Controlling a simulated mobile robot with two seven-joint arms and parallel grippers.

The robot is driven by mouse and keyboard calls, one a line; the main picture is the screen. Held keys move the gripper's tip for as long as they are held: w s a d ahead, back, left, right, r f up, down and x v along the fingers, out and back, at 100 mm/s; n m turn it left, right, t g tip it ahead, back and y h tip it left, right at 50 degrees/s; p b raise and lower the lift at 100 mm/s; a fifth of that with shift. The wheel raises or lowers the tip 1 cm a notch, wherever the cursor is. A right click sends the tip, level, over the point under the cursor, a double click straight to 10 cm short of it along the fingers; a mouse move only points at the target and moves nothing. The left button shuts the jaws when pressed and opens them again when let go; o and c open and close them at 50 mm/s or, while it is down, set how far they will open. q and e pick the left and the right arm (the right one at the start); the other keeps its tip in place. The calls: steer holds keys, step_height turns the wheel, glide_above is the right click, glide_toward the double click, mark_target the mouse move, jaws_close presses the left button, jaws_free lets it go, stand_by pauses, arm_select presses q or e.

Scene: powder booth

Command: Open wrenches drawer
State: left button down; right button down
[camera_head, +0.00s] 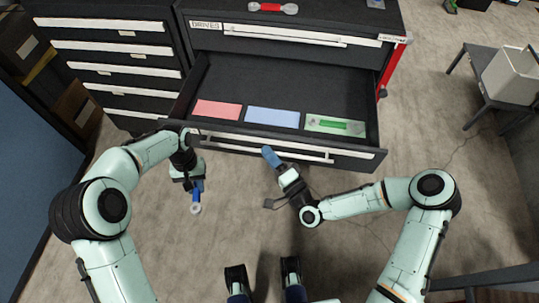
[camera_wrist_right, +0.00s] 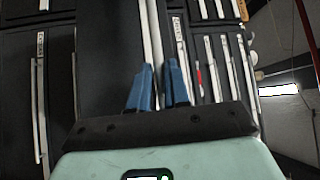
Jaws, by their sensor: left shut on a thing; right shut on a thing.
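The open drawer (camera_head: 372,160) of the dark tool cabinet is pulled out well past the cabinet front. Its own label is not readable. Inside lie a pink mat (camera_head: 217,110), a blue mat (camera_head: 271,117) and a green mat (camera_head: 335,124). My right gripper (camera_head: 270,157) is shut on the drawer's long pale handle (camera_head: 235,148); in the right wrist view its blue fingers (camera_wrist_right: 160,88) stand either side of a pale bar (camera_wrist_right: 152,40). My left gripper (camera_head: 197,187), in front of the drawer's left end, is shut on a silver ring-ended tool, probably a wrench (camera_head: 196,209).
Above, a closed drawer (camera_head: 280,48) has a label that seems to read DRIVES. A red-handled tool (camera_head: 272,7) lies on the cabinet top. Another drawer cabinet (camera_head: 110,60) stands left. A table with a pale bin (camera_head: 515,75) is far right. Floor in front is clear.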

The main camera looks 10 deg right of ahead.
steer(key=c, duration=1.2)
jaws_free()
steer(key=shift+o, duration=0.2)
arm_select(q)
steer(key=shift+r, duration=0.15)
arm_select(e)
steer(key=v, duration=1.2)
steer(key=shift+s, duration=0.1)
